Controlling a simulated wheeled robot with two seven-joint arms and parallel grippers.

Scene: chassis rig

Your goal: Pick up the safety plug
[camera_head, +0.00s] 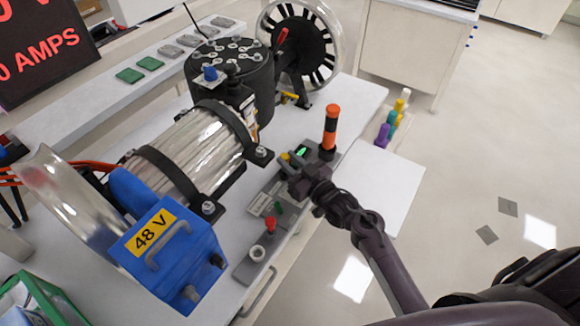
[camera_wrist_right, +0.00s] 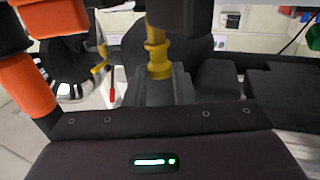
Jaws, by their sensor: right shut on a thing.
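My right gripper (camera_head: 288,160) is over the far part of the grey control strip on the bench, with its arm coming in from the lower right. In the right wrist view, a yellow plug-like piece (camera_wrist_right: 158,55) with a dark block above it stands at the middle, between my jaws (camera_wrist_right: 165,88), which are shut on it. In the head view only small bits of yellow show by the gripper, so most of the piece is hidden. I cannot tell whether it is still seated. My left gripper is not in view.
An upright orange-and-black cylinder (camera_head: 331,128) stands just right of my gripper; it also shows in the right wrist view (camera_wrist_right: 30,85). A red knob (camera_head: 270,225) and pale ring (camera_head: 257,253) are on the strip's near end. A blue 48 V box (camera_head: 172,255) and motor stand left.

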